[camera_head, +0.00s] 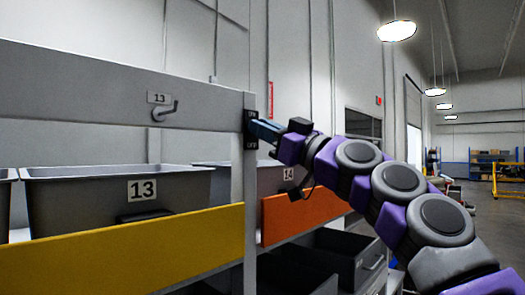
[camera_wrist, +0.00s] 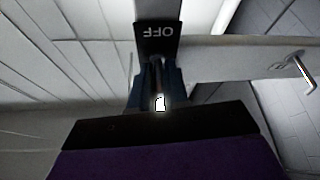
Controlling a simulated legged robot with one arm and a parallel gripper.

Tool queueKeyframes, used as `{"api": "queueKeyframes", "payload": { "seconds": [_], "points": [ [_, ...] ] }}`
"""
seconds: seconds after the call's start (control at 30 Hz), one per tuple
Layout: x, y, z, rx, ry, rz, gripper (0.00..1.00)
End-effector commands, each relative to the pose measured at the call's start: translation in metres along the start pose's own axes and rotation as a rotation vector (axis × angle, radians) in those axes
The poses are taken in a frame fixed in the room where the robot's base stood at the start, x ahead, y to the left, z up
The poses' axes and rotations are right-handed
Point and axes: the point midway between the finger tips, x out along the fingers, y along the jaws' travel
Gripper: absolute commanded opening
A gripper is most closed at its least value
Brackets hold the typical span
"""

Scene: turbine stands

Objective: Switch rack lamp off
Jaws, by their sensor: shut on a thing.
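A dark switch plate (camera_head: 250,122) is fixed to the grey rack post beside the yellow and orange boards. In the wrist view the plate (camera_wrist: 157,36) shows the word OFF upside down. My gripper (camera_head: 259,129) reaches the plate from the right, its blue fingers at the plate's face. In the wrist view my gripper (camera_wrist: 157,80) is shut on the switch lever just below the OFF label. The fingers hide most of the lever, so its exact position cannot be told. I cannot pick out the rack lamp itself.
A grey bin marked 13 (camera_head: 110,195) stands behind the yellow board (camera_head: 130,258). A hook (camera_head: 165,111) sticks out of the upper rail. Open floor (camera_head: 500,220) lies at the right.

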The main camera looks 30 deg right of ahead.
Motion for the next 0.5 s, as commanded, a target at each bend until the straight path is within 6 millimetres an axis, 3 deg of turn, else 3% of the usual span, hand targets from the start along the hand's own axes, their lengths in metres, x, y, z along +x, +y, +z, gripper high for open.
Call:
{"api": "queueKeyframes", "payload": {
  "seconds": [0.5],
  "points": [
    [-0.0035,0.0,0.0162,-0.009,0.204,0.04,0.0]
  ]
}}
